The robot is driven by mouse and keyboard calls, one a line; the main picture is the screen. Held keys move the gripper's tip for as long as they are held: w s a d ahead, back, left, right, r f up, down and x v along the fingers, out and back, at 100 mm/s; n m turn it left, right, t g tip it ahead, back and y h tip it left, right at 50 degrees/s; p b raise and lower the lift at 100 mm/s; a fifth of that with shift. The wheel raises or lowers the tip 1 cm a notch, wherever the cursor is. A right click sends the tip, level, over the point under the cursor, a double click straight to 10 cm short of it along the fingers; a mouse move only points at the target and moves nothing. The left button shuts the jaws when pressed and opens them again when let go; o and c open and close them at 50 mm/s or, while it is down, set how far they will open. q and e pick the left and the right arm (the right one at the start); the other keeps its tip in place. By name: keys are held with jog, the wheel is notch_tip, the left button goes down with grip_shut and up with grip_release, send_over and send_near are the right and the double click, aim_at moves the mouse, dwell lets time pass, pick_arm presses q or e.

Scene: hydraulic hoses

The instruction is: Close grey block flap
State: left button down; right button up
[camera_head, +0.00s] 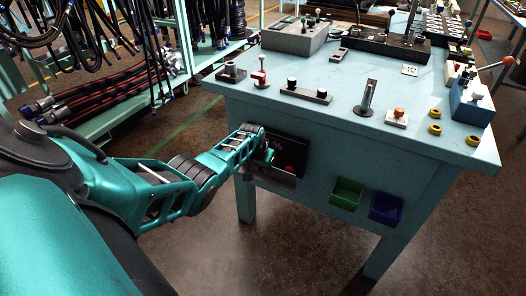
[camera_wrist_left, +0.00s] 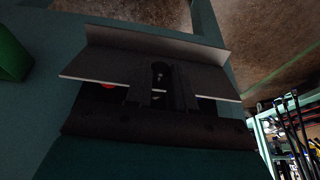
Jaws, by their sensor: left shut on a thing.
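A dark block (camera_head: 291,152) with a red part is mounted on the front side of the blue-green workbench. Its grey flap (camera_head: 276,182) shows along the lower edge, tilted outward from the block. My left gripper (camera_head: 268,155) is at the left part of the block. In the left wrist view its dark fingers (camera_wrist_left: 162,80) are over the middle of the flap, shut on it; the exact contact is dark. My right gripper is out of view.
A green bin (camera_head: 346,194) and a blue bin (camera_head: 386,208) hang on the bench front, right of the block. The bench top (camera_head: 330,75) carries levers, switches and yellow rings. A hose rack (camera_head: 110,115) stands at the left. The floor before the bench is clear.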

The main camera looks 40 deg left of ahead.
pick_arm(q)
jog(key=shift+w+a+r, duration=0.2)
jog(key=shift+w+r, duration=0.2)
jog(key=shift+w, duration=0.25)
jog(key=shift+w+a+r, duration=0.15)
jog(key=shift+w+r, duration=0.2)
jog(key=shift+w, duration=0.25)
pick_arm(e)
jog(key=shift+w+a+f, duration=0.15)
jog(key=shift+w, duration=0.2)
pick_arm(q)
jog(key=c, duration=1)
grip_release()
jog(key=shift+r+p, duration=0.4)
jog(key=shift+r, duration=0.05)
jog(key=p+v, duration=0.1)
jog(key=v, duration=0.1)
jog(key=p+v, duration=0.2)
jog(key=shift+s+d+r, duration=0.15)
jog(key=shift+s+r, duration=0.1)
jog(key=shift+s, duration=0.25)
jog(key=v, duration=0.6)
jog(key=shift+s+r, duration=0.25)
jog(key=shift+s, duration=0.2)
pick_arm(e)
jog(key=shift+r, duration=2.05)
pick_arm(q)
jog(key=shift+d, duration=0.1)
